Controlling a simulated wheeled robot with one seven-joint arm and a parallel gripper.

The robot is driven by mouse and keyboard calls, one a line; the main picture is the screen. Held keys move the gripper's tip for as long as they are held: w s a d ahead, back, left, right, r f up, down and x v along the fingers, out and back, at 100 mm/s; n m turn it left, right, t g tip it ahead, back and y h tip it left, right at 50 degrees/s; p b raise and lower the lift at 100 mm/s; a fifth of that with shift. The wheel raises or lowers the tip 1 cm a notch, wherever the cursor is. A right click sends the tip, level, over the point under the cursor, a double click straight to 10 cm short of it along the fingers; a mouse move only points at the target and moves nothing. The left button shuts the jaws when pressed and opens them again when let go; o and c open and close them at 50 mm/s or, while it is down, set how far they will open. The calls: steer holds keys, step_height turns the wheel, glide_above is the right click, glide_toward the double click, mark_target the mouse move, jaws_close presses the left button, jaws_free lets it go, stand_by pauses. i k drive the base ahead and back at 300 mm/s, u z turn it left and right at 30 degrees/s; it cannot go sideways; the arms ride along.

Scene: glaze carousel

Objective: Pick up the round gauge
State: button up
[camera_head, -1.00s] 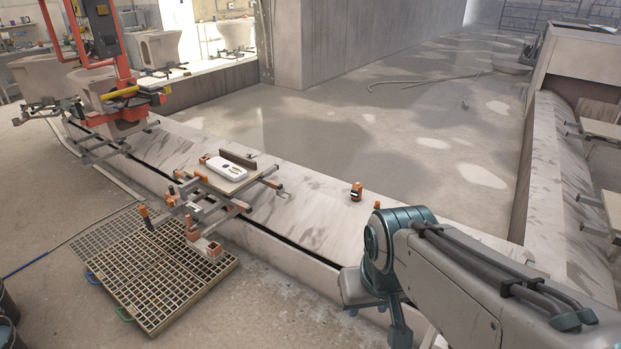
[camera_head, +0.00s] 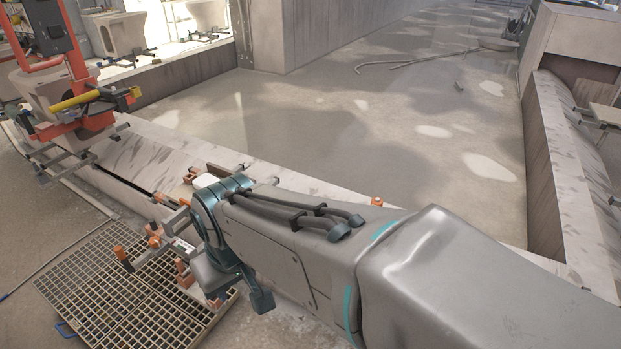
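I cannot make out the round gauge for certain. A white oblong item (camera_head: 204,181) lies on the stand on the ledge; my arm covers most of the stand, so anything else on it is hidden. My arm reaches across from the right and ends in a teal joint over the stand's near side. A grey block and a dark teal piece hang below this joint, around my gripper (camera_head: 238,282). Its fingertips are not clear, and I cannot tell whether it is open or shut. I see nothing held.
A small orange item (camera_head: 377,201) sits on the pale ledge (camera_head: 150,150), partly behind my arm. A floor grating (camera_head: 95,290) lies at the lower left. An orange frame (camera_head: 75,65) stands at the upper left. The floor beyond the ledge is mostly clear.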

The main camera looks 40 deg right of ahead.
mark_target(374, 203)
steer(key=z, duration=0.4)
steer(key=i, duration=0.95)
steer(key=z, duration=1.35)
steer(key=i, duration=0.55)
steer(key=z, duration=0.6)
